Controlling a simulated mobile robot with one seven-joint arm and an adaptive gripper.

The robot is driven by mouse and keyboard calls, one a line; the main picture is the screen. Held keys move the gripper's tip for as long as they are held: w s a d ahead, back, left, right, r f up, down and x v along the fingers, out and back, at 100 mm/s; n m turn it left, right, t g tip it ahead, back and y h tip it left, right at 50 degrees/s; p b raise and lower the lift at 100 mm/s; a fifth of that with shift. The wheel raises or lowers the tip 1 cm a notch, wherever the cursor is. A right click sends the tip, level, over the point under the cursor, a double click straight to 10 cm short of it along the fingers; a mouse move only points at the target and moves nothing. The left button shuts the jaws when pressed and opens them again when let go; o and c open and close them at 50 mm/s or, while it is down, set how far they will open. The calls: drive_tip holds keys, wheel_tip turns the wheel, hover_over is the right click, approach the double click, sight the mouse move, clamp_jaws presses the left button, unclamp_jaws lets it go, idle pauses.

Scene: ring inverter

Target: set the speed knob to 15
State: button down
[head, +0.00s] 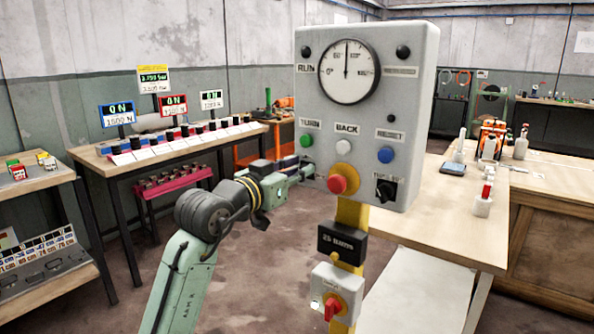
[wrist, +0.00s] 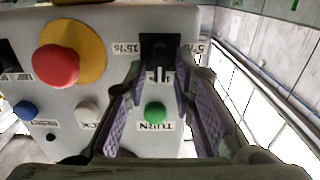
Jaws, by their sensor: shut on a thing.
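The speed knob is a small black knob on a dark square plate (wrist: 160,47), seen upside down in the wrist view. A label reading 15 % (wrist: 127,48) sits left of it and a partly hidden 5 % label (wrist: 203,48) sits right. The knob's pale mark (wrist: 160,73) points down the picture, toward the green button (wrist: 155,112), between the two labels. My gripper (wrist: 161,68) is shut on the knob, one purple-padded finger at each side. In the head view my gripper (head: 301,170) is at the control box's (head: 420,110) lower left and hides the knob.
A red mushroom button on a yellow ring (head: 338,182) is close beside my gripper. White (head: 343,147) and blue (head: 385,155) buttons and a black selector (head: 385,190) are also on the box. The dial (head: 348,72) needle points straight up. A bench (head: 440,215) stands behind.

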drive_tip(key=shift+f, duration=0.1)
drive_tip(key=shift+s+d+f+m+b, duration=0.2)
drive_tip(key=shift+m+b, duration=1.7)
drive_tip(key=shift+m, duration=1.45)
drive_tip(key=shift+s+d+f+m+b, duration=0.2)
drive_tip(key=shift+m+b, duration=1.65)
drive_tip(key=shift+m, duration=1.45)
drive_tip(key=shift+d+f+m+b, duration=0.1)
drive_tip(key=shift+f+m+b, duration=0.2)
drive_tip(key=shift+m+b, duration=2.35)
drive_tip(key=shift+m+p, duration=0.75)
drive_tip(key=shift+m, duration=0.05)
drive_tip(key=c, duration=1.7)
unclamp_jaws()
drive_tip(key=shift+a, duration=0.1)
